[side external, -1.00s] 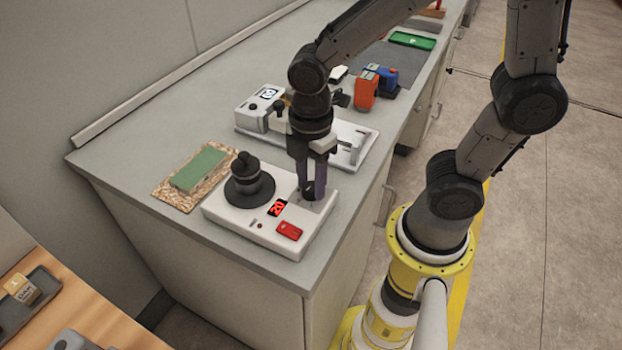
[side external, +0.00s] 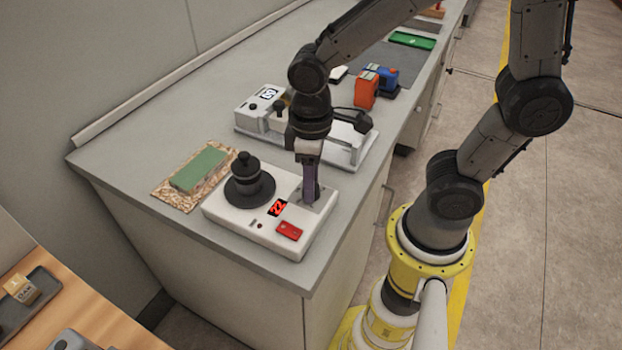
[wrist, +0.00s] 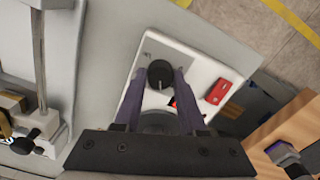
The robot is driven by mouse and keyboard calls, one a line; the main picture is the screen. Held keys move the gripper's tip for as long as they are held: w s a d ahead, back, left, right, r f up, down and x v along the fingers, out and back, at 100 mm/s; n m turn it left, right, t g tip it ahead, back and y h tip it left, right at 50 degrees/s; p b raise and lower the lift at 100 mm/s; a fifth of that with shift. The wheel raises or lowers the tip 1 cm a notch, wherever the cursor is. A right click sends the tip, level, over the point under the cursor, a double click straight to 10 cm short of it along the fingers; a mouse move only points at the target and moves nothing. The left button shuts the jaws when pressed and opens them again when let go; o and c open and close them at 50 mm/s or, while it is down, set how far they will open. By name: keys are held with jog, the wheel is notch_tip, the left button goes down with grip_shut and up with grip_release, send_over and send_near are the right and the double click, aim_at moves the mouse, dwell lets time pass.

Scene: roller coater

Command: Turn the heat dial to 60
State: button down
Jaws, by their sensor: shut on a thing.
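The heat dial (wrist: 160,74) is a round black knob with a light pointer line, on a grey square patch of the white heater unit (side external: 237,223). My gripper (side external: 311,194) points down at it, and its purple fingers are shut on the dial's two sides in the wrist view (wrist: 160,76). In the side view the fingers mostly hide the dial. A small red-lit display (side external: 278,208) on the unit appears to read 22; in the wrist view it is partly covered by a finger.
A red block (side external: 289,231) sits on the unit's front corner. A dark round plate with a black knobbed piece (side external: 248,182) is on its left. A green slab (side external: 200,168) lies behind left. A white coater machine (side external: 346,148) stands close behind; orange and blue items (side external: 366,92) are farther back.

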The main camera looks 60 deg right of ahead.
jog(key=m, duration=0.5)
dwell(0.5)
jog(key=shift+c, duration=2.4)
grip_release()
jog(key=shift+r, duration=0.1)
notch_tip(320, 180, up, 14)
